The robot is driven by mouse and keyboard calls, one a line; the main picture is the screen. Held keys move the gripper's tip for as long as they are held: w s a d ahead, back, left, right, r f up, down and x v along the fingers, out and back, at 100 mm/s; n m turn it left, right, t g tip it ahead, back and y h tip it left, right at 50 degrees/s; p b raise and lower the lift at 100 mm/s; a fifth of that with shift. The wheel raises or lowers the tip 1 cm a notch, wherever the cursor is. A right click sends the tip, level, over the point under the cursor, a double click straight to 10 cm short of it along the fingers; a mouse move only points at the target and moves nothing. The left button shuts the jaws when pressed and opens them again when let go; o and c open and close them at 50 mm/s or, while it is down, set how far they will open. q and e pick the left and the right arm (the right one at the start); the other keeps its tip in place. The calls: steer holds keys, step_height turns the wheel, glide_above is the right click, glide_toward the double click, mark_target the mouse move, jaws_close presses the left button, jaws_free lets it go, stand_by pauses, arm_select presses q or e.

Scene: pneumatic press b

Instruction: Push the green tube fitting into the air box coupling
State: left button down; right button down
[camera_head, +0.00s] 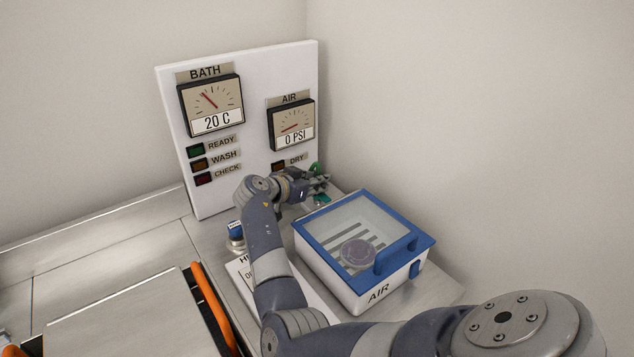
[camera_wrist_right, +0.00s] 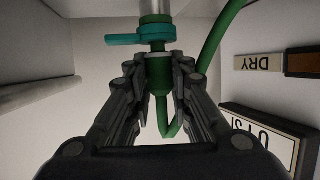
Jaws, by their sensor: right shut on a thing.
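The green tube fitting (camera_wrist_right: 160,82) is between the fingers of my right gripper (camera_wrist_right: 159,75), which is shut on it. A green tube (camera_wrist_right: 207,55) loops beside it. At the top of the right wrist view, the fitting lines up with a teal lever piece (camera_wrist_right: 138,40) and a grey metal cylinder (camera_wrist_right: 156,7), apparently the coupling. I cannot tell how deep the fitting sits. In the head view my right gripper (camera_head: 317,184) is behind the air box (camera_head: 378,294), a white box with blue-framed clear lid. My left gripper is not in view.
A white panel (camera_head: 240,70) with BATH and AIR gauges stands behind the right gripper; the AIR gauge (camera_head: 292,124) reads 0 PSI. A round disc (camera_head: 358,253) lies inside the air box. A blue-topped knob (camera_head: 235,232) stands left of my right arm.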

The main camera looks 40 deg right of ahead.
steer(key=shift+f, duration=0.2)
steer(key=c, duration=1.4)
jaws_free()
steer(key=shift+o, duration=0.2)
steer(key=shift+a+r, duration=0.1)
steer(key=shift+a, duration=0.05)
steer(key=v, duration=0.7)
steer(key=shift+a+r, duration=0.1)
steer(key=shift+r, duration=0.05)
